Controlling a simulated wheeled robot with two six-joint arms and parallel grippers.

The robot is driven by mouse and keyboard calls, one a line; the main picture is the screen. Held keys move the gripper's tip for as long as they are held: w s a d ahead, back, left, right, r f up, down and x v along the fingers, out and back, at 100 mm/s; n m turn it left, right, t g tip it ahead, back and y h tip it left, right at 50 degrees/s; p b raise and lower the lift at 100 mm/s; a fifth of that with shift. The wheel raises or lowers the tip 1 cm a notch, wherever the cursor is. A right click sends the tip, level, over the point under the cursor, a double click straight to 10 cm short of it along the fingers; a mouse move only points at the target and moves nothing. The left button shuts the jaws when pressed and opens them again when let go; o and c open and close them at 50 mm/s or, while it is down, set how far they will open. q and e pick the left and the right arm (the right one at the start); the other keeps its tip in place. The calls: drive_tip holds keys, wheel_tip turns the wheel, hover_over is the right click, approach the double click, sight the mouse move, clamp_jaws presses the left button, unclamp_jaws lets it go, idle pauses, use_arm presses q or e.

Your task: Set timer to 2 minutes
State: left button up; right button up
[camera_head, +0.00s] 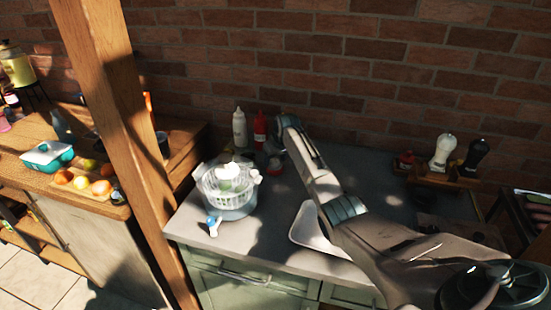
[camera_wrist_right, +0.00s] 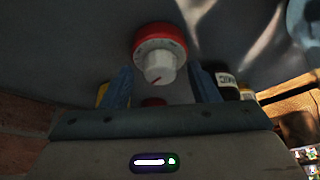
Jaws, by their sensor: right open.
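The timer, a red round body with a white knob (camera_wrist_right: 160,66) bearing a red mark, is in the upper middle of the right wrist view. My right gripper (camera_wrist_right: 160,80) is open, its two blue-grey fingers on either side below the knob, with gaps showing; I see no contact. In the head view my right arm reaches from lower right to the back of the counter, its gripper end (camera_head: 275,147) near the ketchup bottle. A small red thing (camera_head: 274,166) just below it may be the timer. My left gripper is not in view.
A salad spinner (camera_head: 228,187) stands on the grey counter left of my arm. A white bottle (camera_head: 239,128) and a red bottle (camera_head: 260,130) stand behind. A white board (camera_head: 308,228) lies partly under my forearm. Grinders (camera_head: 442,152) stand in a wooden rack at right.

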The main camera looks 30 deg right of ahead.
drive_tip(key=shift+c, duration=0.2)
drive_tip(key=c, duration=0.9)
drive_tip(key=shift+a+m+p, duration=0.1)
drive_tip(key=shift+m+p, duration=0.4)
drive_tip(key=shift+p, duration=0.15)
drive_tip(key=shift+c, duration=0.2)
drive_tip(key=shift+r+m+h+p, duration=0.1)
drive_tip(key=shift+m+h+p, duration=0.6)
drive_tip(key=shift+m, duration=0.4)
drive_tip(key=shift+w+m+g+p, duration=0.1)
drive_tip(key=shift+m+g+p, duration=0.3)
drive_tip(key=shift+m, duration=0.6)
drive_tip(key=shift+a+m+h, duration=0.1)
drive_tip(key=shift+m+h, duration=0.4)
drive_tip(key=shift+m, duration=0.4)
drive_tip(key=shift+g, duration=0.3)
